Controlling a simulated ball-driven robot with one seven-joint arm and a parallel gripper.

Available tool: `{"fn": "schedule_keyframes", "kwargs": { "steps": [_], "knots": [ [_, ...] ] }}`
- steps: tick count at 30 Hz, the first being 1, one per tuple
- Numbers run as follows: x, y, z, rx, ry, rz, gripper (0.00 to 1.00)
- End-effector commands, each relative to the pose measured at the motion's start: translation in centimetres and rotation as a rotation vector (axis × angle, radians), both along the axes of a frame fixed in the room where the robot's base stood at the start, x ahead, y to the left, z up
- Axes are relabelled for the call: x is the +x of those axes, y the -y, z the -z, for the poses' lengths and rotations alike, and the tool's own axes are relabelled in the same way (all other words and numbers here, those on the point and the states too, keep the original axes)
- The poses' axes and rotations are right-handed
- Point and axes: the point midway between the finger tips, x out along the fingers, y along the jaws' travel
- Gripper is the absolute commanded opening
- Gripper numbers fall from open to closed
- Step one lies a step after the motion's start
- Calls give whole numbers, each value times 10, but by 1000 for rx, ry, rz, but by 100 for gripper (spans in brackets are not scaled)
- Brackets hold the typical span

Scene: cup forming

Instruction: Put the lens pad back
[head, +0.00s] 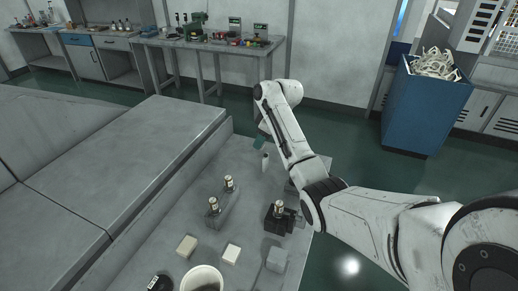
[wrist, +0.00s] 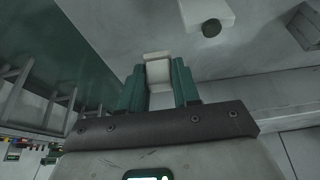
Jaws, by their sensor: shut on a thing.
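My gripper (wrist: 157,68) is shut on a pale, blocky piece (wrist: 158,75), which sits between the two teal fingers in the wrist view. It may be the lens pad; I cannot tell for sure. In the head view, my gripper (head: 261,142) is over the far end of the bench, and what it holds is hidden there. A cream pad (head: 187,246) and a whiter pad (head: 231,253) lie on the near part of the bench, apart from each other.

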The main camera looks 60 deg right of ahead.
Motion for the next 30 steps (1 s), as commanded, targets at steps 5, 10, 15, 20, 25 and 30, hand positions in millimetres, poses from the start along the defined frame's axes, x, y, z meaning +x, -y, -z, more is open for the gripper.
{"fn": "schedule_keyframes", "kwargs": {
  "steps": [5,10,15,20,25,30],
  "knots": [
    [8,6,12,1,0,-1,7],
    [12,9,23,2,-1,-1,7],
    [11,9,44,2,-1,1,7],
    [12,9,49,0,0,0,7],
    [12,9,49,0,0,0,7],
    [12,9,52,0,1,0,36]
  ]
}}
